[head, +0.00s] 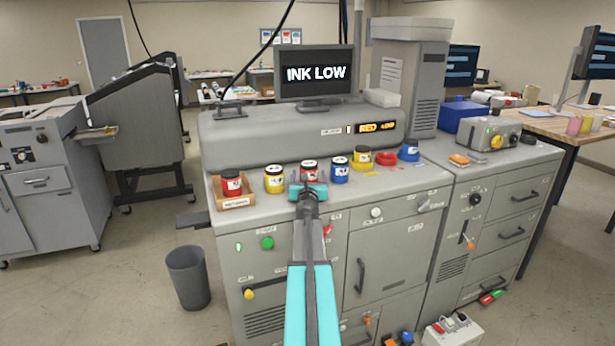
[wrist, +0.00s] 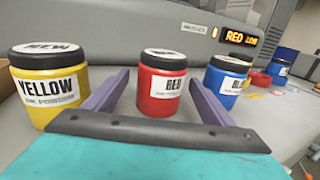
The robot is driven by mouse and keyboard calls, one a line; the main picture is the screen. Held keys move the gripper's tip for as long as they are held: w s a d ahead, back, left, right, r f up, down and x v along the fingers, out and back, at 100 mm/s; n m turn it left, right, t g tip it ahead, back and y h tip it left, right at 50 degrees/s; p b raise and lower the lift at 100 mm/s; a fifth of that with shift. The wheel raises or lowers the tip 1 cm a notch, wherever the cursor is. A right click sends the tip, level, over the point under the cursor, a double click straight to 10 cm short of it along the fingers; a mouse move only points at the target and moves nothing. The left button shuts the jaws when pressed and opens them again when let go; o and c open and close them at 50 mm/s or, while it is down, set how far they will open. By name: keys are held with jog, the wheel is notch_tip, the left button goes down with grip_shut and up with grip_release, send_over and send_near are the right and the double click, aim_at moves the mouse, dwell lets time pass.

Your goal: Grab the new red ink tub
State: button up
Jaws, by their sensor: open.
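The red ink tub (wrist: 162,92) has a black lid and a white label reading RED. It stands upright on the grey machine top, between the two fingers of my open gripper (wrist: 160,95) in the wrist view, with gaps at its sides. In the head view this red tub (head: 309,170) shows just beyond my gripper (head: 308,190), which hides its lower part. Another red tub (head: 231,183) sits in a small wooden tray (head: 236,203) at the left.
A yellow tub (wrist: 48,85) stands left of the fingers and a blue tub (wrist: 226,80) right. Further right are open yellow (head: 362,155), red (head: 386,158) and blue (head: 409,150) pots. The monitor (head: 314,73) reads INK LOW; the machine display (head: 378,127) reads RED LOW.

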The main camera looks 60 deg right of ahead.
aim_at(309, 168)
jog(key=c, duration=1.4)
jog(key=shift+o, duration=0.2)
jog(key=shift+r, duration=0.2)
jog(key=shift+r+p, duration=1.55)
jog(key=shift+r, duration=0.15)
jog(key=s+a+r+b, duration=0.1)
jog(key=s+a+b, duration=0.1)
jog(key=s+a, duration=0.7)
jog(key=s, duration=0.3)
jog(key=shift+s+a+r, duration=0.15)
jog(key=shift+s+a, duration=0.2)
